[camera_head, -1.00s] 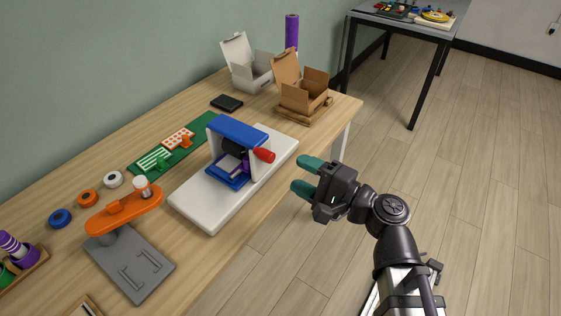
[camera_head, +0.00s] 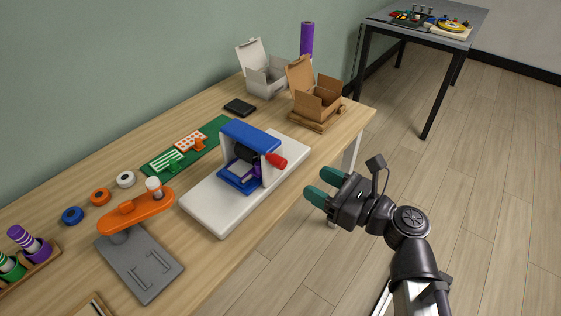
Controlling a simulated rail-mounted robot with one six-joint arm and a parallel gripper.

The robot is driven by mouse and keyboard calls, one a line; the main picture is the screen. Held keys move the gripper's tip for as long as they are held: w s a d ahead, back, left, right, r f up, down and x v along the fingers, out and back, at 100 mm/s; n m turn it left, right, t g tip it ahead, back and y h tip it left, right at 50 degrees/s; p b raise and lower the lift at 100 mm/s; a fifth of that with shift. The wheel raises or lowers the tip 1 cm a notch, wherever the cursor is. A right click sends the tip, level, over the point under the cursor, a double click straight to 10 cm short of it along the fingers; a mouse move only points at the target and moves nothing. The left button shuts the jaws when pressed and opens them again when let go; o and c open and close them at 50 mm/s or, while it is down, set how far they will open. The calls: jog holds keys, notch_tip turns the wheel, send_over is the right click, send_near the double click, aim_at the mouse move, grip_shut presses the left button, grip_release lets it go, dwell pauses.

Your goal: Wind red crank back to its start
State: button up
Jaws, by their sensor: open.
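The red crank (camera_head: 277,161) sticks out from the right side of a small machine with a blue top (camera_head: 250,134), which stands on a white base (camera_head: 213,212) on the wooden table. A blue tray with a purple part (camera_head: 240,176) sits inside the machine's frame. My gripper (camera_head: 315,197) is off the table's front edge, to the right of and below the crank in the picture. Its two green fingers are apart, with nothing between them, and do not touch the crank.
An orange-armed device on a grey plate (camera_head: 147,277) stands at the left front. Coloured rolls (camera_head: 101,196) and a green mat (camera_head: 215,129) lie behind. Open cardboard (camera_head: 318,103) and white (camera_head: 267,79) boxes stand at the far end.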

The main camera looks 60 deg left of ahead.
aim_at(285, 165)
jog(key=x, duration=1)
jog(key=shift+s+a, duration=0.15)
jog(key=shift+a, duration=0.25)
jog(key=shift+r, duration=0.1)
grip_shut()
